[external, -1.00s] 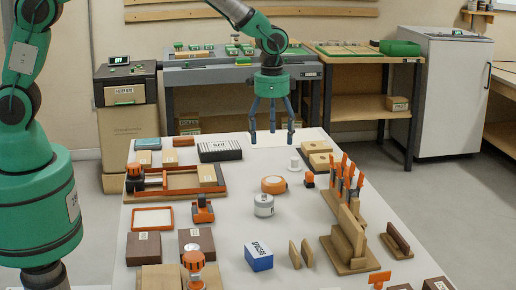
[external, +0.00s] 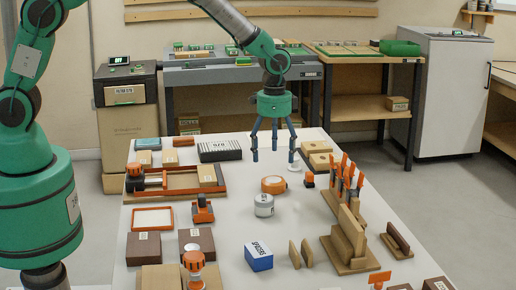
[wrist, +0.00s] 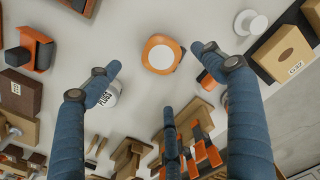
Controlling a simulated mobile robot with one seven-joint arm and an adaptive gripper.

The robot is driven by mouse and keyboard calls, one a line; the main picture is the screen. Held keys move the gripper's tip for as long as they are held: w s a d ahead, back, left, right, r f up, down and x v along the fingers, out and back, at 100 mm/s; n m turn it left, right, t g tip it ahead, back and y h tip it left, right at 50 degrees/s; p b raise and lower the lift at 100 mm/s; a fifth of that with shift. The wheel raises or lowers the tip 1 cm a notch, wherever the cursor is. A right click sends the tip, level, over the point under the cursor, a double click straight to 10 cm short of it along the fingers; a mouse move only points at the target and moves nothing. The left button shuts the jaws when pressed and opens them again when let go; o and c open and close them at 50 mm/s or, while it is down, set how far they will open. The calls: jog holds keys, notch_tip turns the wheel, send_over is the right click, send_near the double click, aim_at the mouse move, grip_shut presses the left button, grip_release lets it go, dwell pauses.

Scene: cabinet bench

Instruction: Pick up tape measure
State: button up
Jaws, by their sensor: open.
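The tape measure (external: 273,185) is a round orange case with a pale face, lying on the light bench top near its middle. In the wrist view the tape measure (wrist: 161,54) shows between the spread fingers, toward the top of the picture. My gripper (external: 273,156) is open and empty, pointing down, above and a little behind the tape measure in the external view. The blue fingers (wrist: 157,72) in the wrist view do not touch it.
A grey-white labelled canister (external: 264,204) stands just in front of the tape measure. A small orange-and-black item (external: 308,180) and a rack of orange-handled tools (external: 345,185) stand to the right.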

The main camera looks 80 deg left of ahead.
send_over(274, 180)
jog(key=shift+s+f+b, duration=0.1)
jog(key=shift+f+b, duration=0.2)
jog(key=shift+f, duration=1.9)
jog(key=shift+a+f+b, duration=0.1)
jog(key=shift+f+b, duration=0.65)
jog(key=shift+f, duration=1.85)
jog(key=c, duration=1.5)
jog(key=shift+o, duration=0.2)
jog(key=shift+w+r, duration=0.15)
jog(key=shift+w, duration=0.05)
notch_tip(274, 180, up, 10)
jog(key=p, duration=0.2)
